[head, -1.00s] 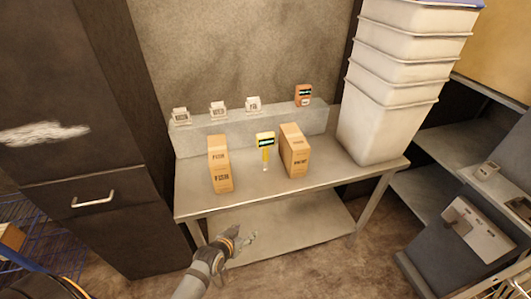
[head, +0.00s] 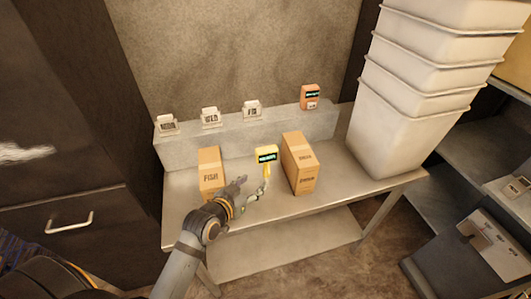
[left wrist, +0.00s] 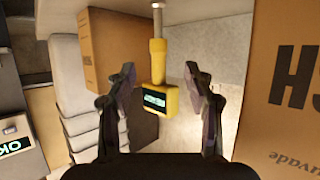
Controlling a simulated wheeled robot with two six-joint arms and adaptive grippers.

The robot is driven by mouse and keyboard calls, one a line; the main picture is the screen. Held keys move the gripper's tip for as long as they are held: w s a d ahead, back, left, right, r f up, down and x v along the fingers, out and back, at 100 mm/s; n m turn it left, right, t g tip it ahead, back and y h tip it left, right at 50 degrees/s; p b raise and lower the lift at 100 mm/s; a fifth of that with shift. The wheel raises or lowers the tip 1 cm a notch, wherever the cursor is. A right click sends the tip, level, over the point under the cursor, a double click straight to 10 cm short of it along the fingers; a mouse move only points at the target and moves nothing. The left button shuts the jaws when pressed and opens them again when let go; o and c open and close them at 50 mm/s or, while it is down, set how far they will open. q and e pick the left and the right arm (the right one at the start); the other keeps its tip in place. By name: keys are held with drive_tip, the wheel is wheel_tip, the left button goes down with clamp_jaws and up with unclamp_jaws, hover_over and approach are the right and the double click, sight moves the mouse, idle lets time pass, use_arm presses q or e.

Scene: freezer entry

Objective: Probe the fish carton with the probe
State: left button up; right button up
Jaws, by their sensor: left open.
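The fish carton (head: 210,172), a tan box with FISH print, stands upright on the steel table at left. In the left wrist view a carton side with large letters (left wrist: 285,80) fills the right edge. The probe (head: 266,155) has a yellow body with a dark display and stands between the two cartons. In the left wrist view its yellow body (left wrist: 154,98) and metal stem show between my fingers. My left gripper (head: 252,188) is open and empty, in front of the probe, with the fish carton to its left. Contact cannot be told. My right gripper is not in view.
A second tan carton (head: 299,163) stands right of the probe. Behind, a grey ledge (head: 200,145) carries several small label stands and an orange device (head: 310,97). Stacked white bins (head: 400,110) stand at the table's right end. The table's front strip (head: 330,200) is clear.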

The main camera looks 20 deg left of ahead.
sight(265, 172)
use_arm(q)
drive_tip(key=x, duration=0.4)
drive_tip(key=shift+w+d+p, duration=0.2)
drive_tip(key=shift+w+p, duration=0.15)
drive_tip(key=shift+p, duration=0.05)
drive_tip(key=shift+w+d+p, duration=0.1)
drive_tip(key=shift+w+p, duration=0.25)
drive_tip(key=shift+w, duration=0.3)
drive_tip(key=p+x, duration=0.1)
drive_tip(key=x, duration=0.3)
drive_tip(key=shift+w+f, duration=0.15)
drive_tip(key=shift+w, duration=0.05)
drive_tip(key=shift+s, duration=0.15)
drive_tip(key=c, duration=0.4)
clamp_jaws()
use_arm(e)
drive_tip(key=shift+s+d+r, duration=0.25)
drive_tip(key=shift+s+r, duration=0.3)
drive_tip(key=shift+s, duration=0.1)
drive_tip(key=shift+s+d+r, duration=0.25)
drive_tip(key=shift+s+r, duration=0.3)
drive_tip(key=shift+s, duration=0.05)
